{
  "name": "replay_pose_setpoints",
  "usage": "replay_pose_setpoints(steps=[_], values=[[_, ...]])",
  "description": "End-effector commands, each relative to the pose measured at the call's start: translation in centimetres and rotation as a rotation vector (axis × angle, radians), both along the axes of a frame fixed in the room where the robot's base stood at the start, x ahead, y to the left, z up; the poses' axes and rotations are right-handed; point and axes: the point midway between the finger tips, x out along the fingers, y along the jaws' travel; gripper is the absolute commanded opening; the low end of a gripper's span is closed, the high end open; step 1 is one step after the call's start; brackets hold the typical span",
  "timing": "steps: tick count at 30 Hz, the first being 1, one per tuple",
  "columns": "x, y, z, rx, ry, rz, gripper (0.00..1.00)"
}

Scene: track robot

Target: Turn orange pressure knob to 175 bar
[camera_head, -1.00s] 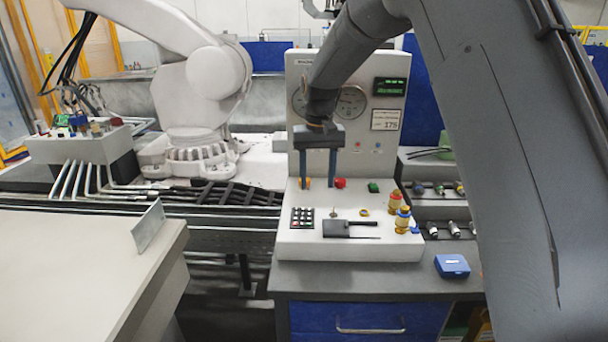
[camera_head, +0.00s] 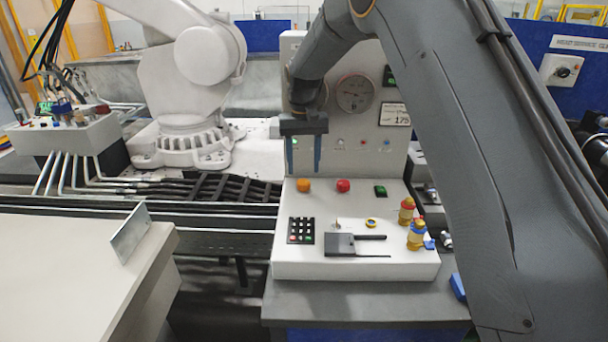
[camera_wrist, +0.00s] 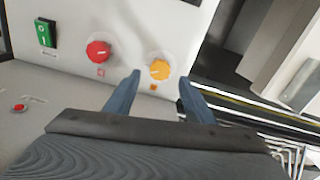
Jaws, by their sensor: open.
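The orange knob (camera_head: 303,186) sits on the white control console (camera_head: 290,262), left of a red knob (camera_head: 343,186). In the wrist view the orange knob (camera_wrist: 158,69) lies just beyond and between my fingertips, with a pale pointer line on it. My gripper (camera_head: 303,170) is open and empty, above and near the orange knob, apart from it. The wrist view shows both blue fingers of my gripper (camera_wrist: 159,75) spread. A round gauge (camera_head: 355,93) and a card reading 175 (camera_head: 395,115) are on the upright panel; the gauge needle is too small to read.
A green switch (camera_head: 380,191) is right of the red knob. A keypad (camera_head: 301,230), a dark flat tool (camera_head: 340,244) and red-yellow fittings (camera_head: 407,211) stand on the console. A white robot arm (camera_head: 205,60) is at the left.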

Motion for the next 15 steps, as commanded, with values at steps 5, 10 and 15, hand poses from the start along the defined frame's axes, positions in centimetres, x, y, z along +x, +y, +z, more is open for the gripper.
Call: replay_pose_setpoints(steps=[5, 10, 15], values=[[-0.2, 0.0, -2.7, -0.001, 0.004, 0.000, 0.49], [0.0, -0.1, -4.4, 0.000, 0.001, -0.001, 0.49], [0.0, -0.2, -5.0, 0.000, 0.001, -0.002, 0.49]])
